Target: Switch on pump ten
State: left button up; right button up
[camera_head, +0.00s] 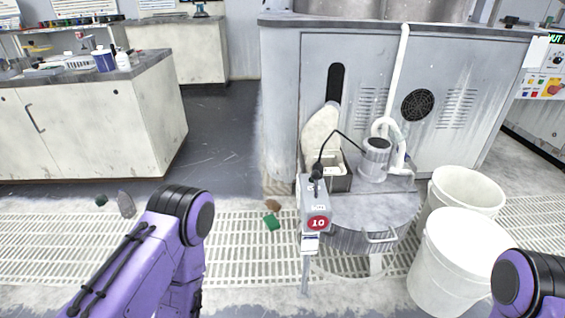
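A grey box (313,191) on a post stands in front of the machine and bears a red round label with the number 10 (318,223). A black plug (317,172) sits at its top, and a black cable runs from there toward a grey cylindrical pump (376,156) behind it. No switch position can be read on the box. My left arm comes in at the lower left and my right arm at the lower right edge. Neither gripper shows in the view.
Two white buckets (451,262) (467,190) stand right of the box. A green block (271,222) and brown lump (272,205) lie on the floor grating. The grating left of the box is mostly clear.

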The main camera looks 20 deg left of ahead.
aim_at(315, 175)
jog(key=u, duration=0.4)
jog(key=i, duration=0.95)
jog(key=z, duration=0.3)
jog(key=k, duration=1.35)
jog(key=u, duration=0.65)
jog(key=i, duration=1.55)
jog(key=z, duration=0.8)
